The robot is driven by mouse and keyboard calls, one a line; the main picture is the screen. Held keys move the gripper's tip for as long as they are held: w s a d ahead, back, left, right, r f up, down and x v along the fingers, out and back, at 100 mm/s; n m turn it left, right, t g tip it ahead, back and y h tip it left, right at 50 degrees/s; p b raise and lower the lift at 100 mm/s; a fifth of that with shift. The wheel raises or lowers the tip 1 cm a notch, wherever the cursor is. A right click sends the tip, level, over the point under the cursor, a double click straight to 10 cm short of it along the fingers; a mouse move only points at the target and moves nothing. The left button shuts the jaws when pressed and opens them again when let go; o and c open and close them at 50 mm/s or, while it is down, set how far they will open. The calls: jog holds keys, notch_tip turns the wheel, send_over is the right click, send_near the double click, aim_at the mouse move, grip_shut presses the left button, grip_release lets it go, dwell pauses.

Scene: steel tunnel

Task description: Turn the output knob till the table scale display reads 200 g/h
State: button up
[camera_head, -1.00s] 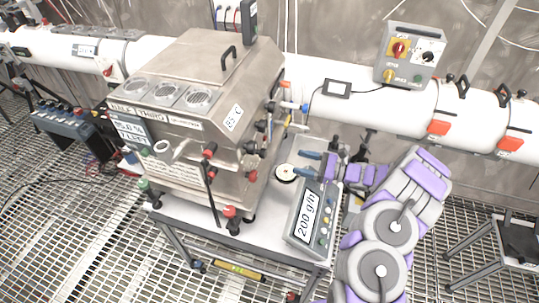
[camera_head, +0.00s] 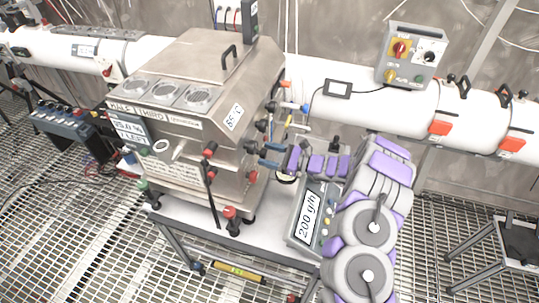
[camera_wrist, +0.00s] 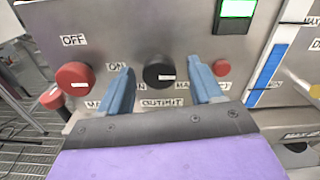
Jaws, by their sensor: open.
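The scale display (camera_head: 307,214) on the table reads 200 g/h. In the wrist view, a black output knob (camera_wrist: 159,74) sits on the steel panel above a label reading OUTPUT. My gripper (camera_wrist: 160,85) is open, its two blue fingers on either side of the black knob with visible gaps. Whether the fingertips reach as far as the knob's depth I cannot tell. In the head view, my gripper (camera_head: 267,155) is at the right side of the steel machine (camera_head: 190,95), and the knob is hard to make out there.
A larger red knob (camera_wrist: 75,77) is left of the output knob and a small red one (camera_wrist: 221,68) is right. A green-lit switch (camera_wrist: 237,9) is above. The table (camera_head: 187,214) carries the machine; a white pipe (camera_head: 350,105) runs behind.

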jog(key=c, duration=1.1)
jog(key=shift+o, duration=0.2)
jog(key=shift+n+b, duration=0.3)
jog(key=shift+b, duration=0.15)
jog(key=o, duration=1.1)
jog(key=shift+c, duration=0.2)
jog(key=shift+d, duration=0.1)
jog(key=p+v, duration=0.1)
jog(key=v, duration=1.6)
jog(key=shift+d+p, duration=0.15)
jog(key=shift+p, duration=0.2)
